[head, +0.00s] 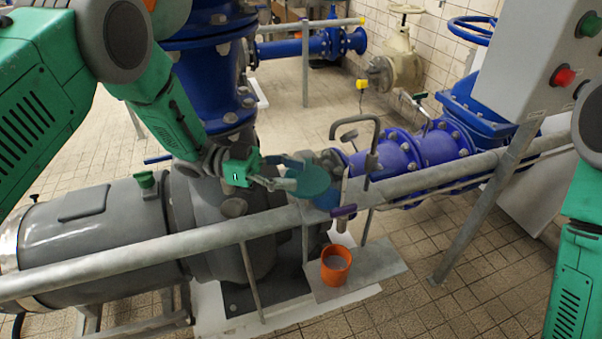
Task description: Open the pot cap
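A round teal disc (312,181), which looks like the pot cap, shows near the middle of the head view, just above the grey handrail. My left gripper (292,178) reaches in from the left over the grey pump, with its fingertips at the disc's left edge. The fingers overlap the disc in the picture, so I cannot tell whether they grip it or only lie beside it. What is under the disc is mostly hidden. An orange pot (336,266) stands upright and open on a plate below the rail. My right gripper is out of the picture; only part of that arm shows.
The grey handrail (110,255) crosses in front of the pump (110,217). A bent grey handle (372,150) rises right of the disc. Blue pipes (400,150) and a control box with a red button (563,76) stand at right. Tiled floor is clear at lower right.

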